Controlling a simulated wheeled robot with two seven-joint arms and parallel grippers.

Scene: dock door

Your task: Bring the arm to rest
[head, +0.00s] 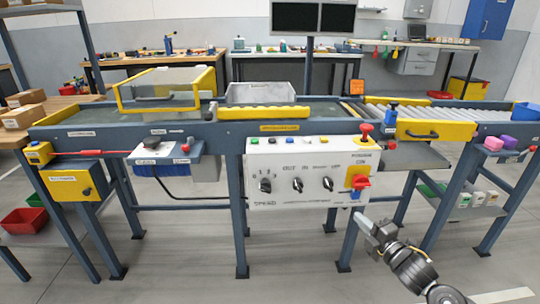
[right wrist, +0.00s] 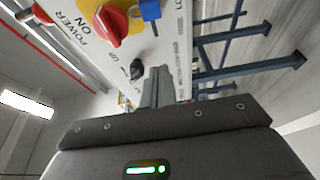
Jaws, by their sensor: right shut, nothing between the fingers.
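My right gripper (head: 361,220) is in front of the conveyor, just below the lower right corner of the white control panel (head: 285,200). Its fingers are shut with nothing between them; they also show in the right wrist view (right wrist: 157,85), pointing toward the panel. Whether the fingertips touch the panel I cannot tell. My right arm comes in from the lower right. The panel's red power switch (head: 361,182) on a yellow plate is above the gripper, and it shows large in the right wrist view (right wrist: 110,24). My left gripper is out of view.
The conveyor frame (head: 220,132) spans the view, with blue legs (head: 240,225) on both sides of my gripper. A red knob (head: 366,129) stands on the panel's top. A shelf (head: 484,205) with small boxes is at right. The near floor (head: 190,275) is clear.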

